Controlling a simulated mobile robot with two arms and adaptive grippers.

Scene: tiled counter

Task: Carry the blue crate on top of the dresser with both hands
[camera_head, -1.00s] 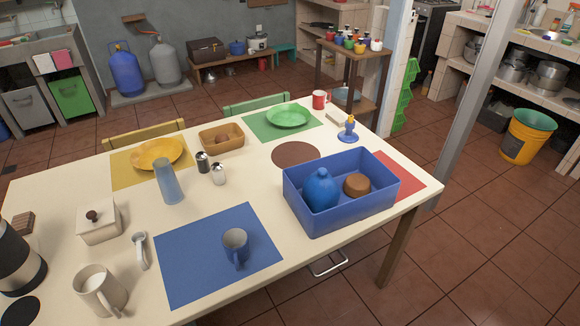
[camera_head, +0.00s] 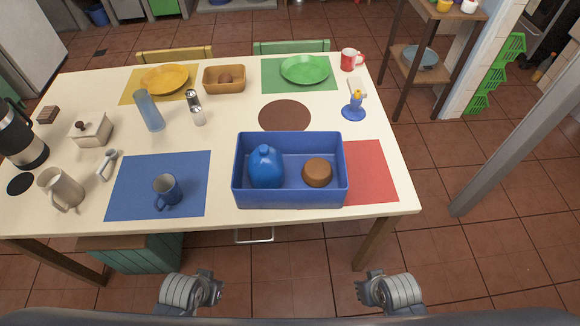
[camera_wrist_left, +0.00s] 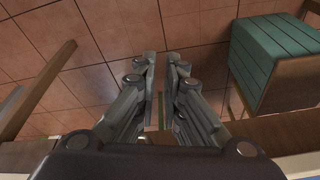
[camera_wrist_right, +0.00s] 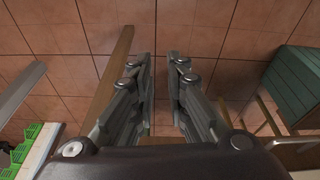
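The blue crate (camera_head: 290,198) stands on the white table near its front edge, right of centre. In it are a round blue bottle-like thing (camera_head: 265,170) on the left and a brown round thing (camera_head: 317,172) on the right. My left gripper (camera_head: 214,288) and my right gripper (camera_head: 364,290) are below the table's front edge in the head view, apart from the crate. Each is empty with a narrow gap between its fingers, as the left wrist (camera_wrist_left: 161,75) and right wrist (camera_wrist_right: 161,75) views show. A teal cabinet with a wooden top (camera_head: 130,253), possibly the dresser, is partly hidden under the table.
A red mat (camera_head: 372,172) lies right of the crate, a blue mat (camera_head: 130,195) with a dark blue mug (camera_head: 167,190) left of it. A brown round mat (camera_head: 285,115) lies behind. A grey post (camera_head: 510,140) stands at right.

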